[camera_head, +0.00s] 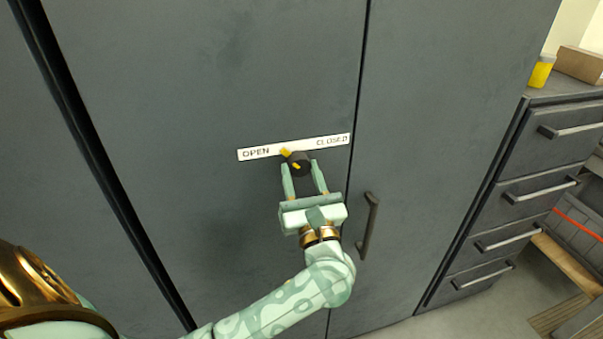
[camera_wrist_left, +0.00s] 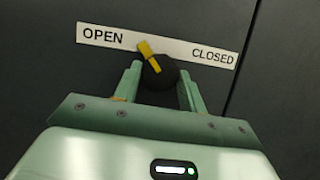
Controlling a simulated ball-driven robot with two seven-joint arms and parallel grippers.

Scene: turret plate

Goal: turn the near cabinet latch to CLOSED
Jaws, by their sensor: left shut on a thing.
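The cabinet latch (camera_head: 299,160) is a round black knob with a yellow pointer, on a dark grey cabinet door. It also shows in the left wrist view (camera_wrist_left: 160,74). A white label strip (camera_head: 294,147) above it reads OPEN at its left end and CLOSED at its right end. The yellow pointer (camera_wrist_left: 148,53) tilts up and to the left, nearer OPEN than CLOSED. My left gripper (camera_head: 302,168) is shut on the knob, one finger on each side. The right gripper is not in view.
A vertical bar handle (camera_head: 368,225) is on the door to the right of the latch. A drawer unit (camera_head: 540,185) with several handles stands further right, with a yellow jar (camera_head: 541,72) and a brown box (camera_head: 580,64) on top. The door face around the latch is clear.

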